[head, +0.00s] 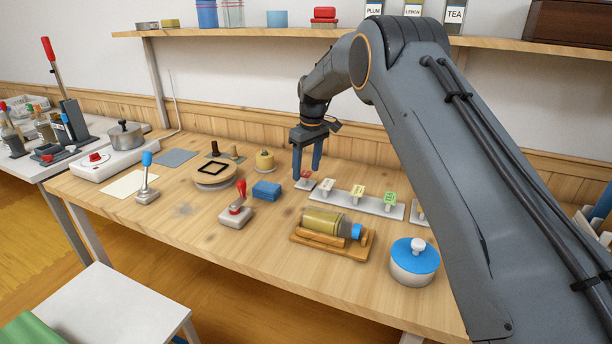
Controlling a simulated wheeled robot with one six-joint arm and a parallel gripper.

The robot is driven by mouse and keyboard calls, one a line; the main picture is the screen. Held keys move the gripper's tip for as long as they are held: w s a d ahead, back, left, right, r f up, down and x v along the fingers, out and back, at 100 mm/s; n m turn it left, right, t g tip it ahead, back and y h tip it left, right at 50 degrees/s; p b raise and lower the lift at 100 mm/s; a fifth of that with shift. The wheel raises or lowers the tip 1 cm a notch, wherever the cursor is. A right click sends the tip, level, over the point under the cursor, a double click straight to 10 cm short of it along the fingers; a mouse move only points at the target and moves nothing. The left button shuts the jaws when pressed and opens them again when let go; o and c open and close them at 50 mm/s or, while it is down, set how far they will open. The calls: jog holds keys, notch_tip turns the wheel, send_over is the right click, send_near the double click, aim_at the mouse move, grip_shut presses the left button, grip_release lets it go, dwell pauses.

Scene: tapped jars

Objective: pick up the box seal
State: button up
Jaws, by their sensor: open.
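My gripper (307,172) points down over the left end of a row of small seals, its two blue fingers apart. A seal with a reddish top (306,177) shows between and just below the fingertips, partly hidden by them; I cannot tell whether they touch it. To its right are a seal with a pale, red-marked top (326,185), one with a yellow top (358,191) and one with a green top (390,198). They stand along a light grey strip (341,198). The marks on the tops are too small to read, so I cannot tell which is the box seal.
In front, a jar (322,221) lies in a wooden cradle (302,240), with a blue-lidded pot (414,262) to the right. My arm hides the right side. The front left tabletop is fairly clear.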

aim_at(307, 174)
jog(key=c, duration=1)
notch_tip(307, 174, up, 11)
jog(key=b, duration=0.1)
jog(key=shift+f+b, duration=0.2)
jog(key=shift+b, duration=0.15)
jog(key=o, duration=0.4)
jog(key=shift+c, duration=1)
jog(key=shift+d, duration=0.1)
